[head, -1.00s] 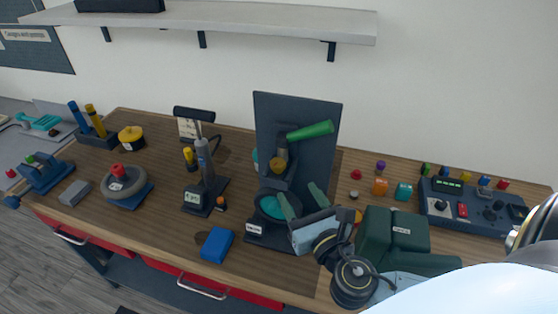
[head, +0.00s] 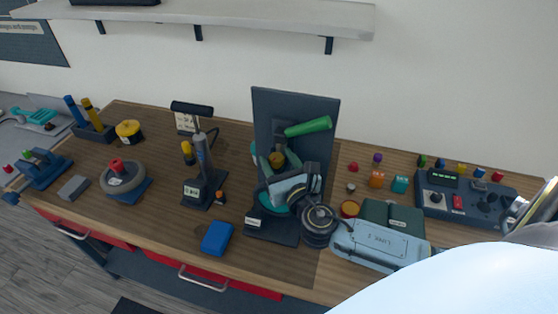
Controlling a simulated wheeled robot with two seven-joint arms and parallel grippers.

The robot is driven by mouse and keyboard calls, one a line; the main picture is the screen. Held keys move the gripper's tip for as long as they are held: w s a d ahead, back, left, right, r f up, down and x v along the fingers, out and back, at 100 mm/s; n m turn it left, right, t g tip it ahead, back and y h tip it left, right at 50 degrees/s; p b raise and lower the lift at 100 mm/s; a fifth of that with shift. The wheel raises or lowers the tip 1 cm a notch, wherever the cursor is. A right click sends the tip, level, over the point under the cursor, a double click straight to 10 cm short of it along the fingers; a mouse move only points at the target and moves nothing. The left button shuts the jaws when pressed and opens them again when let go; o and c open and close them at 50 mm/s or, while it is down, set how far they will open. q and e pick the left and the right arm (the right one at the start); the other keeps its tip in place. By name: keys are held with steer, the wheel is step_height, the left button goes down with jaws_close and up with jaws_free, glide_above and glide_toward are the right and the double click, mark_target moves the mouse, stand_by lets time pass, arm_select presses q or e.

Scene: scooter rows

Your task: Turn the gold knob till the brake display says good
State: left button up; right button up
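The gold knob (head: 277,159) sits on the upright dark brake stand (head: 262,105), just below a green lever grip (head: 308,126). My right gripper (head: 278,163) is in front of the stand, its green fingers pointing up toward the knob, one on each side of it. The fingers look apart, and I cannot tell whether they touch the knob. The gripper body hides much of the teal round part of the stand. A small white label (head: 252,221) on the stand's base is too small to read. My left gripper is not in view.
A control box (head: 465,207) with a small green-lit display stands at the right. Small coloured knobs and blocks lie between it and the stand. A blue block (head: 217,238), a pump (head: 203,165) with a gauge and a wheel (head: 122,178) stand to the left. A shelf (head: 230,15) hangs above.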

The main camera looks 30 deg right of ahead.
steer(key=c, duration=0.7)
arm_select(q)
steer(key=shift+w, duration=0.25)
arm_select(e)
steer(key=shift+c, duration=0.6)
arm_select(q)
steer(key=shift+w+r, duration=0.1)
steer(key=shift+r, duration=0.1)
arm_select(e)
steer(key=shift+m+h, duration=0.3)
steer(key=shift+h, duration=0.1)
steer(key=shift+a+h+p, duration=0.1)
steer(key=shift+h+p, duration=0.2)
steer(key=shift+p, duration=0.1)
steer(key=m+g+h+p, duration=0.1)
steer(key=m+h, duration=0.1)
steer(key=shift+a+h, duration=0.15)
steer(key=shift+h, duration=0.25)
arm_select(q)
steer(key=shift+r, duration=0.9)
arm_select(e)
steer(key=shift+w+a+m+g+h, duration=0.15)
steer(key=shift+m+g+h, duration=1.45)
steer(key=shift+h, duration=0.5)
steer(key=shift+m, duration=0.3)
steer(key=o, duration=1)
